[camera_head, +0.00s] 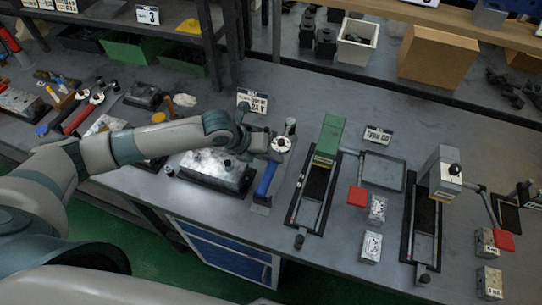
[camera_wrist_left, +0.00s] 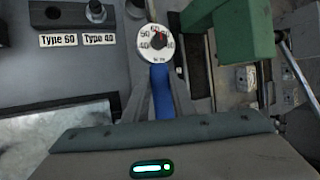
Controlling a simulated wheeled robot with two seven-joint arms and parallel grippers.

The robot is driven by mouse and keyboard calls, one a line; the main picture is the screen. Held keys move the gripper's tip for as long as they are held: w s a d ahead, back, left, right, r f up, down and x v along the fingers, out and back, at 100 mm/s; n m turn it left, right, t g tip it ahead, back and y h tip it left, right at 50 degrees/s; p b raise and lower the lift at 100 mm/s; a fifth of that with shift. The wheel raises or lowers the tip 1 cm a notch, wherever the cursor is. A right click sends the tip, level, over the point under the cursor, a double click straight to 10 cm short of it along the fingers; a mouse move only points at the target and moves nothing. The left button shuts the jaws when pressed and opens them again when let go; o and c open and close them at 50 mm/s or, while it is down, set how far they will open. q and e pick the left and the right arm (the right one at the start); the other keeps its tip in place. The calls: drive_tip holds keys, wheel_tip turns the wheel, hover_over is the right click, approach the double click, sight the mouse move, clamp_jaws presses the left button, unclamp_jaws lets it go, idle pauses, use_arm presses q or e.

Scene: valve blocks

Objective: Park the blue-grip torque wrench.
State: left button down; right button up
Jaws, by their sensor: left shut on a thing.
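The torque wrench has a round white dial (camera_head: 281,145) and a blue grip (camera_head: 266,181). In the head view the grip points toward the bench's front edge and the dial toward the back. My left gripper (camera_head: 270,153) reaches in from the left, over the wrench. In the left wrist view the gripper's fingers (camera_wrist_left: 161,90) stand on both sides of the blue grip (camera_wrist_left: 161,104), shut on it. The dial (camera_wrist_left: 156,43) shows beyond the fingertips, facing the camera. I cannot tell whether the wrench touches the bench. My right gripper is not in view.
A black rail fixture with a green block (camera_head: 328,138) stands close right of the wrench. A metal block (camera_head: 215,168) lies left. "Type 60" (camera_wrist_left: 58,41) and "Type 40" (camera_wrist_left: 98,39) labels are near the dial. A similar fixture with a grey block (camera_head: 441,170) stands further right.

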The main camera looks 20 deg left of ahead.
use_arm(q)
drive_tip(key=shift+f+b, duration=1.1)
drive_tip(key=shift+f, duration=0.75)
drive_tip(key=c, duration=1.4)
unclamp_jaws()
drive_tip(key=shift+f, duration=0.1)
drive_tip(key=shift+b+v, duration=0.3)
drive_tip(key=shift+v, duration=0.5)
drive_tip(key=b+v, duration=0.3)
drive_tip(key=v, duration=1.3)
drive_tip(key=shift+b, duration=0.3)
